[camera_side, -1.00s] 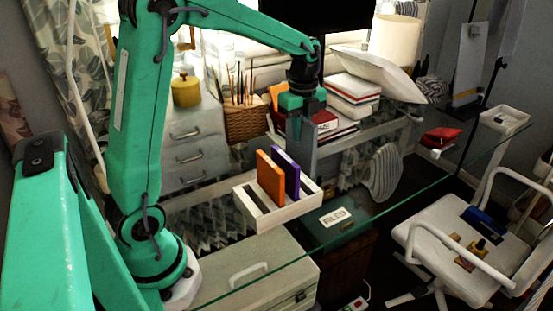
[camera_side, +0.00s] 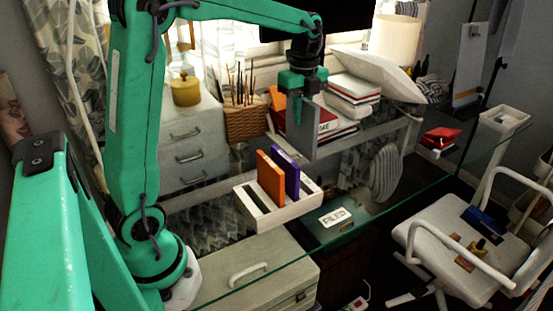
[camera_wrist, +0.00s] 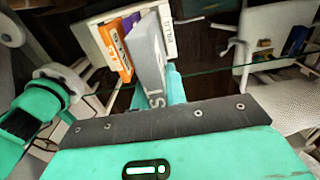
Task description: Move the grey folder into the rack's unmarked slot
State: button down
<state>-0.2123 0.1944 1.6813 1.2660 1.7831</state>
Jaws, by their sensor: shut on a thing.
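My gripper (camera_side: 302,90) is shut on the grey folder (camera_side: 301,130) and holds it upright, above and behind the white rack (camera_side: 285,214). In the wrist view my gripper (camera_wrist: 170,88) grips the grey folder (camera_wrist: 150,55), which bears pale lettering. The rack (camera_wrist: 92,38) lies beyond it, partly hidden by the folders. An orange folder (camera_side: 269,178) and a purple folder (camera_side: 287,172) stand in the rack's middle. Open slots show at its left and right ends.
The rack stands on a glass desk (camera_side: 400,208). A wicker basket of brushes (camera_side: 245,120) and stacked books (camera_side: 352,95) stand behind. A white chair (camera_side: 455,240) is at the right. The air between the folder and the rack is clear.

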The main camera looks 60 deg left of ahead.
notch_tip(320, 180, up, 6)
jog(key=shift+f, duration=0.15)
jog(key=shift+s+r, duration=0.2)
jog(key=shift+r, duration=0.05)
jog(key=s, duration=1.3)
notch_tip(320, 180, down, 13)
jog(key=shift+f, duration=0.1)
notch_tip(320, 180, down, 8)
dwell(0.8)
jog(key=shift+s, duration=0.1)
